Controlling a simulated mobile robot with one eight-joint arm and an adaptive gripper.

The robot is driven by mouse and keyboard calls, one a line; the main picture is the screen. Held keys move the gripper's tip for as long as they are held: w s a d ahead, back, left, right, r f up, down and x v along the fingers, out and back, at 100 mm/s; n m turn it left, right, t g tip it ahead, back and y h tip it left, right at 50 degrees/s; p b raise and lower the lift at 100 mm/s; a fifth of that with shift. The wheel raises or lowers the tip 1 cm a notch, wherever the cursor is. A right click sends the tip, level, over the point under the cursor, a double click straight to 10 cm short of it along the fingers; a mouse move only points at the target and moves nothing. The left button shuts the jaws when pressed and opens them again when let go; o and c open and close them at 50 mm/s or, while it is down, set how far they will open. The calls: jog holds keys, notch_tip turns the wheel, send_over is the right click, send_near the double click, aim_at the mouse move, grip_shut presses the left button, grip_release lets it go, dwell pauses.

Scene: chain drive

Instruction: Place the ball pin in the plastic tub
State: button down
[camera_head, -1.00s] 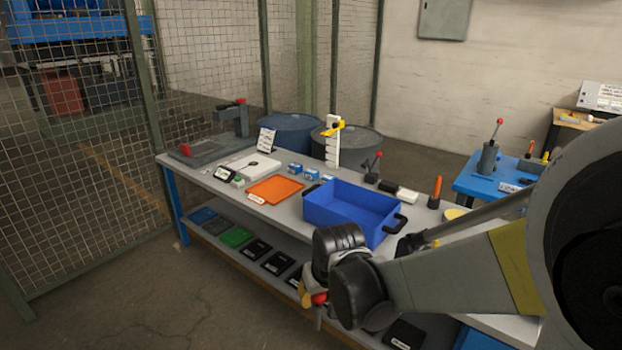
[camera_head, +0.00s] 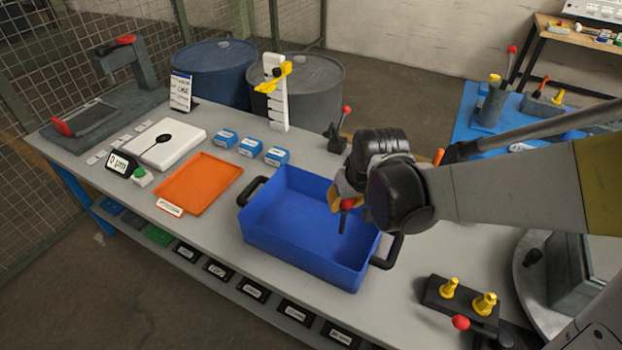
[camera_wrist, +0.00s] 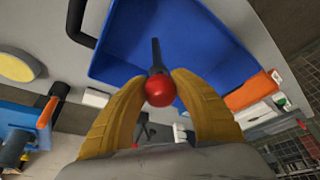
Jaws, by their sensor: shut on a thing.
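The ball pin (camera_wrist: 160,90) has a red ball head and a dark shaft. My gripper (camera_wrist: 160,97) has yellow fingers, shut on the red ball in the wrist view, with the shaft pointing away from the fingers. In the head view the pin (camera_head: 346,205) hangs shaft down from my gripper (camera_head: 345,198). The blue plastic tub (camera_head: 275,241) stands on the bench, with black handles at its two ends. The pin appears over the right part of the tub's opening. The tub also shows behind the pin in the wrist view (camera_wrist: 205,45).
An orange tray (camera_head: 200,183) lies left of the tub, with several small blue boxes (camera_head: 250,147) behind. A black block with yellow pegs (camera_head: 462,300) sits front right. A white stand with a yellow part (camera_head: 277,95) and a red-knobbed lever (camera_head: 340,130) stand behind the tub.

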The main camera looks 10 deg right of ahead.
jog(key=w+a+f+b, duration=0.4)
jog(key=a+f, duration=0.3)
jog(key=f, duration=0.2)
jog(key=shift+w+a+f, duration=0.25)
jog(key=shift+w, duration=0.1)
jog(key=shift+b, duration=0.3)
jog(key=shift+f, duration=0.25)
jog(key=c, duration=1.1)
grip_release()
jog(key=shift+r, duration=0.15)
